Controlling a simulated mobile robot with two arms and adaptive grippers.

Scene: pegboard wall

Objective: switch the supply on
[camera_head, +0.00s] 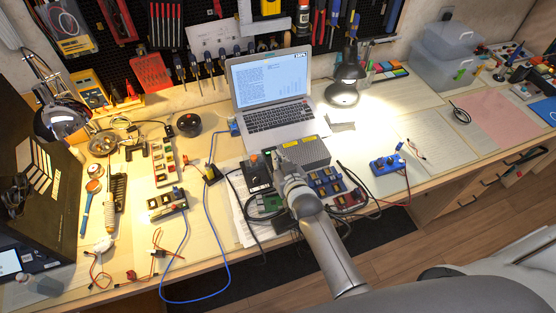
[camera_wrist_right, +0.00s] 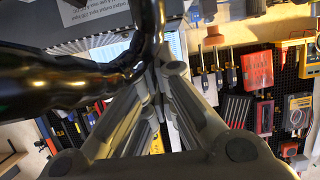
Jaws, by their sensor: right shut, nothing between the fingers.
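The supply appears to be a grey perforated metal box (camera_head: 308,151) with a yellow label, in the middle of the bench in front of the laptop. A black box with an orange knob (camera_head: 254,158) stands just left of it. My right gripper (camera_head: 279,158) is shut and empty, at the left end of the grey box beside the black box. Whether it touches either, and the switch itself, I cannot tell. In the right wrist view the closed fingers (camera_wrist_right: 158,60) lie behind a glossy black cable (camera_wrist_right: 60,85). My left gripper is not in view.
An open laptop (camera_head: 272,88) stands behind. Circuit boards (camera_head: 326,182) and looping cables crowd the right arm. A blue device (camera_head: 387,164) lies to the right, a power strip (camera_head: 163,160) to the left. The bench right of the blue device is mostly clear.

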